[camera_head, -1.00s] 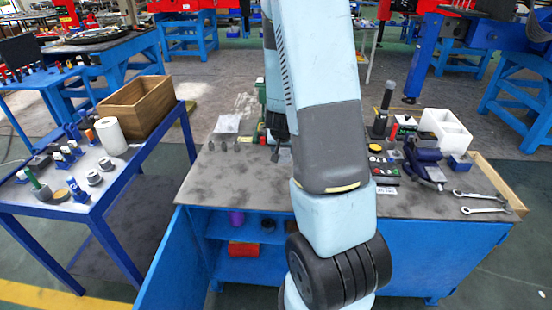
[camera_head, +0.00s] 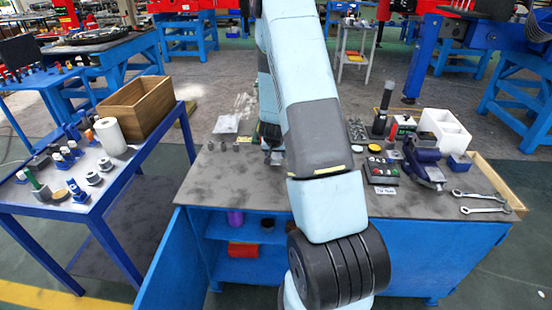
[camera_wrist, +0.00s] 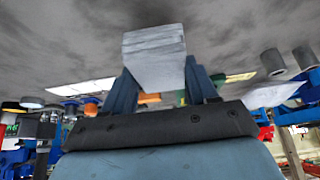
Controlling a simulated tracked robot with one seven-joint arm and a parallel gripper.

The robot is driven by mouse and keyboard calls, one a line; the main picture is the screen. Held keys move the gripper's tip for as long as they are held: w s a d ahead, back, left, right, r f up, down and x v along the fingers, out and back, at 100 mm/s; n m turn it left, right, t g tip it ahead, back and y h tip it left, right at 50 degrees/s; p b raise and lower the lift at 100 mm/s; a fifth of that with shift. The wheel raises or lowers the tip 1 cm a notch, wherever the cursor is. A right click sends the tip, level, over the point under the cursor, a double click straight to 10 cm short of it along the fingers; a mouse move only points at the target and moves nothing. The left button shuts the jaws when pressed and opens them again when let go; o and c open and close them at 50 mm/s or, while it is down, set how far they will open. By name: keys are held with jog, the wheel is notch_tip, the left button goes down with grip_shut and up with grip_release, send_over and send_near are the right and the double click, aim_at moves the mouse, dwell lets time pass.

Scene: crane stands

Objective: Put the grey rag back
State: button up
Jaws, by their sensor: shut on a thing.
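The grey rag (camera_wrist: 154,58) shows in the wrist view as a folded, block-shaped grey piece. My gripper (camera_wrist: 160,82) is shut on it, with one blue-grey finger on each side. In the head view the dark end of my arm is low over the back middle of the workbench (camera_head: 235,185), partly behind my forearm. The rag cannot be made out clearly there. Whether it touches the bench top, I cannot tell.
Several small grey parts (camera_head: 223,146) stand left of my gripper, near a white sheet (camera_head: 227,124). On the right are a blue vise (camera_head: 424,165), a white bin (camera_head: 445,130) and wrenches (camera_head: 480,200). The bench's front left is bare. A side table (camera_head: 75,205) holds a wooden box (camera_head: 138,105).

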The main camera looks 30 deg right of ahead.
jog(key=shift+f, duration=1.2)
jog(key=shift+s, duration=0.1)
jog(key=o, duration=1)
